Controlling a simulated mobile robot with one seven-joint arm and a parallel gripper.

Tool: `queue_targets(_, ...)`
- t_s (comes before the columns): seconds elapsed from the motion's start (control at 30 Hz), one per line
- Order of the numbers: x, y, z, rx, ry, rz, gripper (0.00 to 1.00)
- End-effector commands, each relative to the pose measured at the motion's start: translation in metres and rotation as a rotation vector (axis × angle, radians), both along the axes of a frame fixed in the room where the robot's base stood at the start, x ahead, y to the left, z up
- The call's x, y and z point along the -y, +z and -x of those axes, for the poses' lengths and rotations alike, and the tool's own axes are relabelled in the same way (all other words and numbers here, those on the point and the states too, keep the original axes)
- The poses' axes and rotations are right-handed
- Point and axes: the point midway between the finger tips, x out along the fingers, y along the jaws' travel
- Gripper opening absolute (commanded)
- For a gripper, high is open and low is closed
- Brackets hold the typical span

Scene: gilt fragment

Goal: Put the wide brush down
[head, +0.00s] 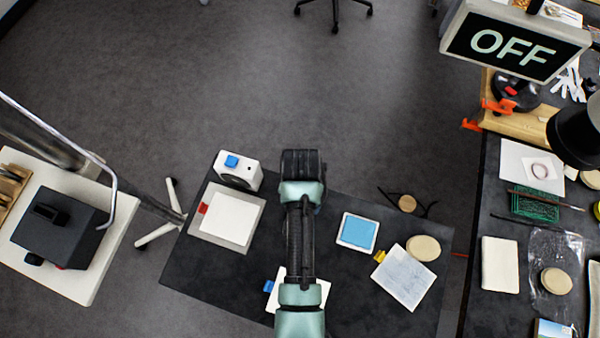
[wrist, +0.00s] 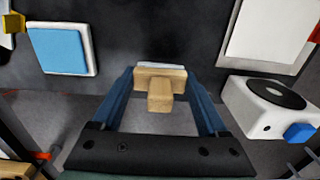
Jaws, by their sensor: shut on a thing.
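The wide brush (wrist: 160,82) has a pale wooden T-shaped handle and a thin white edge at its far side. My gripper (wrist: 160,76) is shut on the brush, with a dark blue finger at each side of the wood. In the wrist view the brush's white edge overlaps the dark tabletop near the table's edge; I cannot tell whether it touches. In the head view my arm reaches across the dark table (head: 210,275) to its far edge. The brush and fingertips are hidden there behind my arm.
A white device with a blue button (head: 238,170) and a grey board with a white sheet (head: 248,242) are left of my arm. A blue pad (head: 357,232), a round disc (head: 423,248) and a yellow-tabbed sheet (head: 403,280) are right. Bare table lies between them.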

Motion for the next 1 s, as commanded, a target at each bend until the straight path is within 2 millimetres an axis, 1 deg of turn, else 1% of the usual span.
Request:
queue_targets(0.2,0.000,-0.029,0.001,-0.003,0.002,0.000,0.32)
queue_targets(0.3,0.000,-0.038,0.001,-0.002,0.002,0.000,0.32)
queue_targets(0.57,0.000,-0.039,0.000,0.000,0.002,0.000,0.32)
queue_targets(0.7,0.000,-0.043,0.000,0.000,0.002,0.000,0.32)
queue_targets(0.73,0.000,-0.044,0.000,0.000,0.002,0.000,0.78)
queue_targets(0.8,0.000,-0.043,0.000,0.000,0.002,0.000,0.91)
queue_targets(0.87,0.000,-0.043,0.000,0.000,0.002,0.000,1.00)
queue_targets(1.0,0.000,-0.042,0.000,-0.001,0.002,0.000,1.00)
